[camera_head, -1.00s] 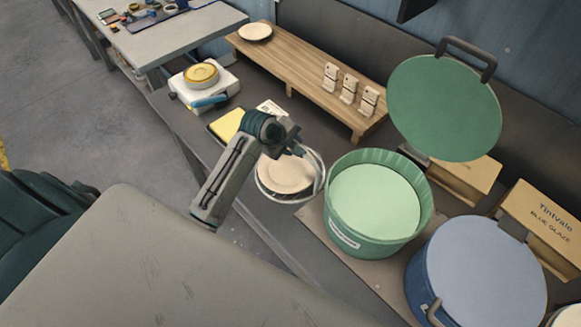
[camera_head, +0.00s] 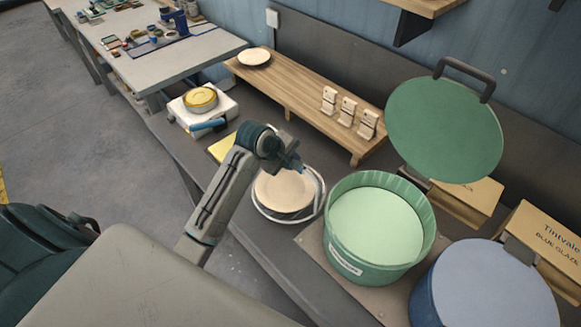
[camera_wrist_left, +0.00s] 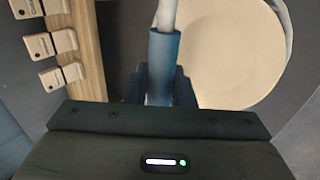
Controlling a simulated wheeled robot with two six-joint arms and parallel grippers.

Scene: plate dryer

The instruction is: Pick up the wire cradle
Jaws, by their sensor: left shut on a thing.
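The wire cradle (camera_head: 285,221) is a pale ring with a raised wire part on its right side, on the dark bench left of the green bucket. A cream plate (camera_head: 283,191) lies inside its ring. My left gripper (camera_head: 294,166) is shut on the cradle's upright handle, above the plate's far right edge. In the left wrist view the handle (camera_wrist_left: 164,60), white above and blue below, runs between the jaws, with the plate (camera_wrist_left: 225,50) beside it. I cannot tell whether the cradle is off the bench. My right gripper is out of view.
The open green bucket (camera_head: 343,259) with its raised lid (camera_head: 445,128) stands close right of the cradle. A blue lidded bucket (camera_head: 485,285) is nearer right. Behind is a wooden rack (camera_head: 300,95) with several pale holders. A scale with a yellow tin (camera_head: 201,98) sits left.

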